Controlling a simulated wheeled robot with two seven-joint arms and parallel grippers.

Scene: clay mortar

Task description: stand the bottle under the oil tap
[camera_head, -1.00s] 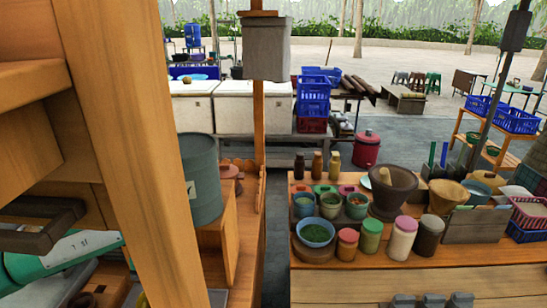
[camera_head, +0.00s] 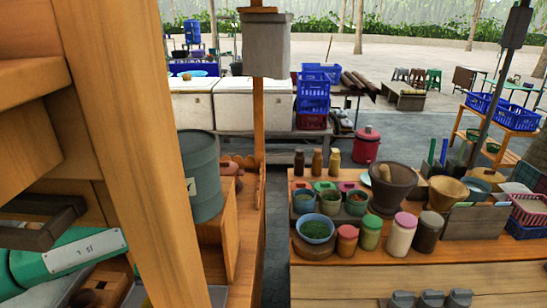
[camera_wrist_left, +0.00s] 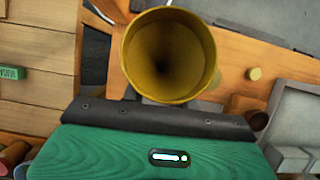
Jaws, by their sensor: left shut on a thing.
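In the left wrist view, a yellow-brown hollow round thing (camera_wrist_left: 170,55), likely the bottle, is close in front of the dark gripper base. I look down into its dark opening. The gripper is shut on it; the fingers hardly show. A grey-green drum (camera_head: 203,175) with a pale label stands on a wooden block to the right of the post. I cannot make out the oil tap. My right gripper is not in view.
The wooden post (camera_head: 135,150) stands between the left gripper and the drum. A gap separates the left stall from the right counter (camera_head: 420,280). That counter carries small bottles (camera_head: 317,161), bowls, jars and a mortar (camera_head: 393,187).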

